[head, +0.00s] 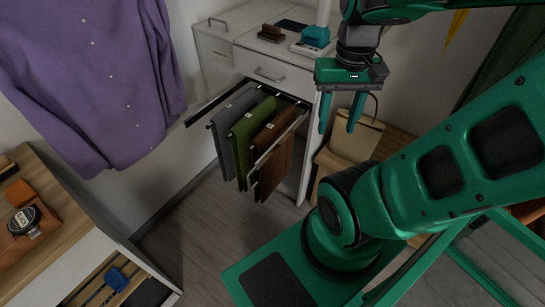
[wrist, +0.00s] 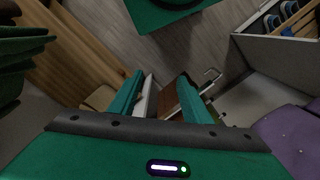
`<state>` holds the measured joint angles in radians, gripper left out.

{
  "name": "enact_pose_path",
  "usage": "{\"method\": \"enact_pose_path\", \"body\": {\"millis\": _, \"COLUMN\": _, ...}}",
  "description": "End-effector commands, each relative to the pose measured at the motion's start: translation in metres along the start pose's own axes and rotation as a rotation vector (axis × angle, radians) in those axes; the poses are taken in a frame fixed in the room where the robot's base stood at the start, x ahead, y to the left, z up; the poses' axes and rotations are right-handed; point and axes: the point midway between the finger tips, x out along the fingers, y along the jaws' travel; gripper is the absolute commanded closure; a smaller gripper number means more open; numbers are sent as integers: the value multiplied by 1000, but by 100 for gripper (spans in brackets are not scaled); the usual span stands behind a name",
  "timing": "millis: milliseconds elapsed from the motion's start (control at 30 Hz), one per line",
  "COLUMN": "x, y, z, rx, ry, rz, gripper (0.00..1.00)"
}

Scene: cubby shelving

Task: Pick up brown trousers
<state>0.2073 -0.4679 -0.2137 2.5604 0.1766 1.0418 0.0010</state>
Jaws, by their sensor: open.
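The brown trousers (head: 277,157) hang over a bar of a pull-out rack, at its right end, next to green trousers (head: 249,140) and grey trousers (head: 229,130). They hang down below the drawer front level. My gripper (head: 339,118) is open and empty, to the right of the trousers and higher in the picture, with its fingers pointing down. In the wrist view, my gripper (wrist: 160,82) shows both fingers apart, with a brown surface, likely the brown trousers (wrist: 171,97), beyond and between them.
The rack (head: 195,119) sticks out of a white cabinet (head: 261,70). A beige bag (head: 357,138) stands on a wooden bench right of it. A purple shirt (head: 95,75) hangs at left. A wooden counter (head: 62,245) is at lower left. Floor (head: 195,235) before the rack is clear.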

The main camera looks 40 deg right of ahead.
Motion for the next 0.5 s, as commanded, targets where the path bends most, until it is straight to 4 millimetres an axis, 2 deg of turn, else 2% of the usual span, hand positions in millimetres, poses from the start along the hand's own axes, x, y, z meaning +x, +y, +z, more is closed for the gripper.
{"method": "enact_pose_path", "body": {"millis": 33, "x": -4, "y": 5, "z": 7, "rx": -12, "ry": 12, "rz": -4, "gripper": 54}}
{"method": "enact_pose_path", "body": {"millis": 67, "x": -4, "y": 5, "z": 6, "rx": -27, "ry": 14, "rz": -2, "gripper": 54}}
{"method": "enact_pose_path", "body": {"millis": 167, "x": 0, "y": 1, "z": -7, "rx": -126, "ry": 21, "rz": 20, "gripper": 54}}
{"method": "enact_pose_path", "body": {"millis": 267, "x": 7, "y": -5, "z": -32, "rx": -312, "ry": 29, "rz": 60, "gripper": 54}}
{"method": "enact_pose_path", "body": {"millis": 500, "x": 40, "y": -32, "z": -108, "rx": -934, "ry": 32, "rz": 191, "gripper": 54}}
